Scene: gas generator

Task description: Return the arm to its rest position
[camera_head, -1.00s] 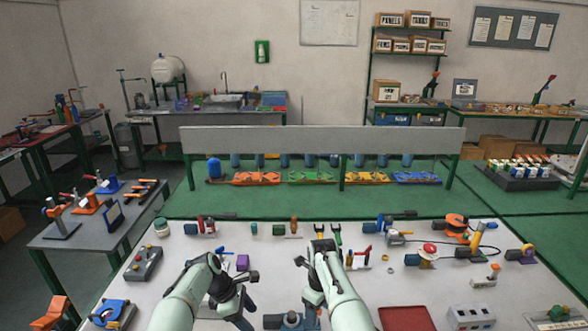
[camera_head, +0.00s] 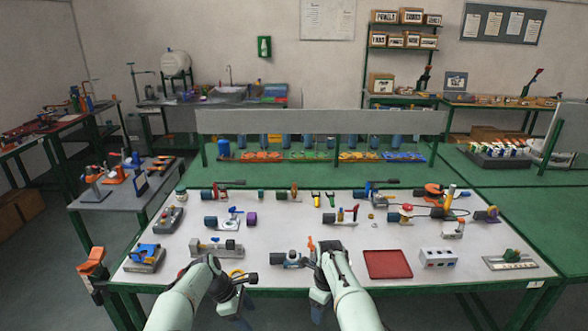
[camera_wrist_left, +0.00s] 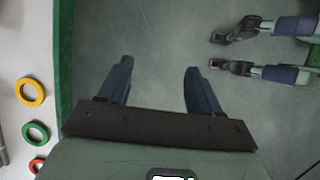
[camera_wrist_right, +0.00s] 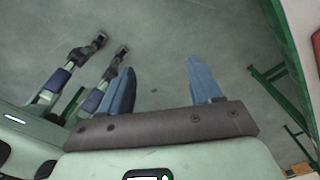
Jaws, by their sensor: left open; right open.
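My left gripper (camera_head: 240,316) hangs at the table's front edge in the head view, with its fingers pointing down. The left wrist view shows its two blue fingers (camera_wrist_left: 158,78) apart, with nothing between them and bare floor below. My right gripper (camera_head: 319,308) hangs beside it, also at the front edge and pointing down. The right wrist view shows its blue fingers (camera_wrist_right: 160,70) apart and empty over the floor. Both forearms come in from the bottom of the head view.
The white-topped table (camera_head: 300,225) holds many parts, including a red tray (camera_head: 388,264) and a grey box (camera_head: 438,258). Yellow (camera_wrist_left: 30,92) and green (camera_wrist_left: 36,132) rings lie near its edge. A grey side table (camera_head: 120,194) stands left. Floor in front is open.

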